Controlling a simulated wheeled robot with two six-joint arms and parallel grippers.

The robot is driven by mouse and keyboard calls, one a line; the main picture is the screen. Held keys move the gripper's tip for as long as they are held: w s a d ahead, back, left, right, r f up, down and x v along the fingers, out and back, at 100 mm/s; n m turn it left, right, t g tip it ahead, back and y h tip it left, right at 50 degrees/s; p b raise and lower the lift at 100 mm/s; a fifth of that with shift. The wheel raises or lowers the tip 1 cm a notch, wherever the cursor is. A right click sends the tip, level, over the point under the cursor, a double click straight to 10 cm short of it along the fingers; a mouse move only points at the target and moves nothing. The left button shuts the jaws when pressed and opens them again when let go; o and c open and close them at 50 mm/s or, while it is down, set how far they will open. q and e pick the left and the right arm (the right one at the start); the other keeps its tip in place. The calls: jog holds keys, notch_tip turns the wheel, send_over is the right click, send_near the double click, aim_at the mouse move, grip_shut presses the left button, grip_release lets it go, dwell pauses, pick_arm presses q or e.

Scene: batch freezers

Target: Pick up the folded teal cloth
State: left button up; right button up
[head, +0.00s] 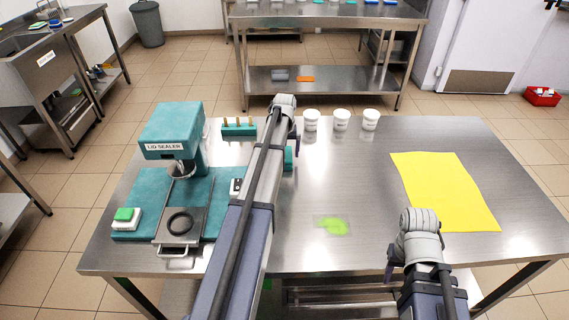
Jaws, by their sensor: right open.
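A small teal piece (288,160), which looks like the folded teal cloth, lies on the steel table. It is mostly hidden behind my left arm, so its full shape cannot be told. My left gripper (297,142) hangs at the far end of that arm, just above and beside the teal piece in the picture; its fingers are mostly hidden and contact cannot be told. My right gripper (393,266) is low at the table's front, left of its wrist, pointing down. It is open, with nothing seen in it, well away from the teal piece.
The steel table (350,185) bears a teal lid sealer (172,130) at left, a teal holder (238,130), white tubs (341,120) at the back, a yellow sheet (445,185) at right and a yellow-green spill (333,226). The middle is otherwise clear.

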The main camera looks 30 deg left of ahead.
pick_arm(q)
notch_tip(320, 180, down, 2)
jog(key=shift+w+f+b, duration=0.1)
jog(key=shift+w+b, duration=0.05)
jog(key=shift+b, duration=0.4)
pick_arm(e)
notch_tip(320, 180, down, 2)
jog(key=shift+f, duration=0.1)
pick_arm(q)
jog(key=c, duration=1.2)
jog(key=shift+r, duration=0.2)
jog(key=shift+c, duration=0.2)
notch_tip(320, 180, up, 10)
jog(key=p, duration=1)
jog(key=shift+f, duration=0.1)
pick_arm(e)
notch_tip(320, 180, up, 10)
